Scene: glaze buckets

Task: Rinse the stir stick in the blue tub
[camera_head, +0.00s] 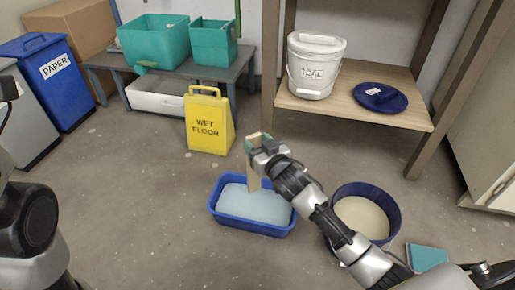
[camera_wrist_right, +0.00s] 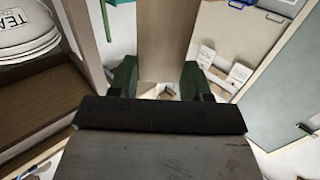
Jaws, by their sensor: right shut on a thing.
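The blue tub (camera_head: 214,206) stands on the floor in the middle of the head view and holds pale bluish water. My right gripper (camera_head: 256,145) is above the tub's far side, shut on the wooden stir stick (camera_head: 254,178). The stick hangs down from the jaws, and its lower end is over the tub; I cannot tell whether it touches the water. In the right wrist view the stick (camera_wrist_right: 167,40) stands between the green fingertips (camera_wrist_right: 157,80). Part of my left arm shows at the left edge of the head view, but its gripper is not seen.
A dark blue bucket (camera_head: 394,206) of cream glaze stands right of the tub, partly behind my right arm. A yellow wet-floor sign (camera_head: 209,122) stands behind the tub. A shelf (camera_head: 345,112) holds a white bucket (camera_head: 316,66) and a blue lid (camera_head: 380,97). Floor left of the tub is clear.

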